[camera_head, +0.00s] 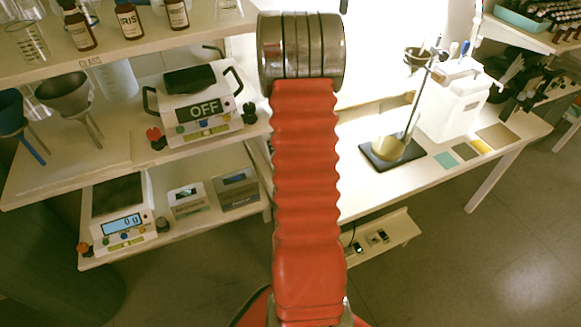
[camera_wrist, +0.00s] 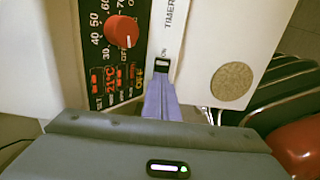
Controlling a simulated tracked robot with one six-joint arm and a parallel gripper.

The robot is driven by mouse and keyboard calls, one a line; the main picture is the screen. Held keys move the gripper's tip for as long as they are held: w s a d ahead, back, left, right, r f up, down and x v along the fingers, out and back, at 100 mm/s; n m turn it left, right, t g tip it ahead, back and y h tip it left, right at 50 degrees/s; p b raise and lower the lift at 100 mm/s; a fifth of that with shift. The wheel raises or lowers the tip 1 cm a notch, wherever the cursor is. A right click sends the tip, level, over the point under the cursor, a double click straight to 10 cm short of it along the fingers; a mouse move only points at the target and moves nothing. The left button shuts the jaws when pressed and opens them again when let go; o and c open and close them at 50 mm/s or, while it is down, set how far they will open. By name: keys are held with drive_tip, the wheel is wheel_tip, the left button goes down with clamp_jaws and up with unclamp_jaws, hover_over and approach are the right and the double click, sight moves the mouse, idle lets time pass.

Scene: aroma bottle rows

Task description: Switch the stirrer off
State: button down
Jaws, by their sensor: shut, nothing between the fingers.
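In the wrist view, a black rocker switch (camera_wrist: 161,67) sits on a pale panel, with "ON" printed above it and "TIMER" higher up. My gripper (camera_wrist: 162,88) is shut and empty. Its purple fingertips are right at the lower edge of the switch; I cannot tell whether they touch it. Left of it is a black control strip (camera_wrist: 108,60) with a red knob (camera_wrist: 121,31), a lit 21°C readout and amber "OFF" lettering. I cannot tell from the frames whether this panel is the stirrer's. In the head view my gripper is hidden behind my red arm.
A tan round disc (camera_wrist: 232,82) is on the panel right of the switch. In the head view, a device reading "OFF" (camera_head: 203,108) stands on the left shelf, a scale (camera_head: 122,222) below it. On the right table are a flask stand's black base (camera_head: 378,161) and a white canister (camera_head: 452,100).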

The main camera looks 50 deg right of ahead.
wheel_tip(320, 180, up, 7)
idle(1.1)
drive_tip(key=shift+s+f, duration=0.1)
drive_tip(key=shift+s, duration=0.1)
idle(0.5)
